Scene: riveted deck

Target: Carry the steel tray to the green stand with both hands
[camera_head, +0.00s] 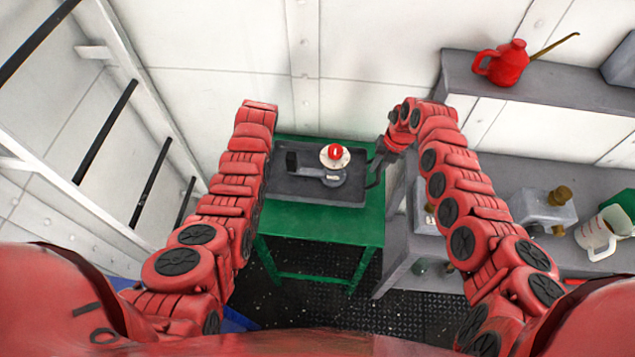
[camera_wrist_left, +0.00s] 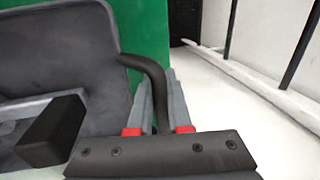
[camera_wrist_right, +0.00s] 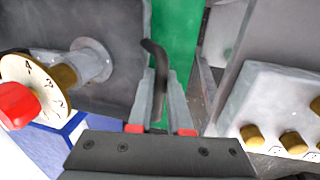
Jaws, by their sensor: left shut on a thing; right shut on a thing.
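The dark grey steel tray (camera_head: 275,188) is over the top of the green stand (camera_head: 315,222) and looks level. I cannot tell whether it touches the stand. It carries a dark block (camera_head: 291,161) and a grey valve-like part with a white dial and red knob (camera_head: 335,155). My right gripper (camera_head: 376,168) is shut on the tray's right handle, which shows in the right wrist view (camera_wrist_right: 157,80). My left gripper (camera_wrist_left: 158,100) is shut on the other handle in the left wrist view. In the head view my left arm hides that grip.
A grey bench (camera_head: 405,243) stands close on the right, with a brass-knobbed box (camera_head: 543,212) and a measuring jug (camera_head: 598,235). A red oil can (camera_head: 506,63) sits on the shelf above. A rack with black rungs (camera_head: 105,130) lines the left wall.

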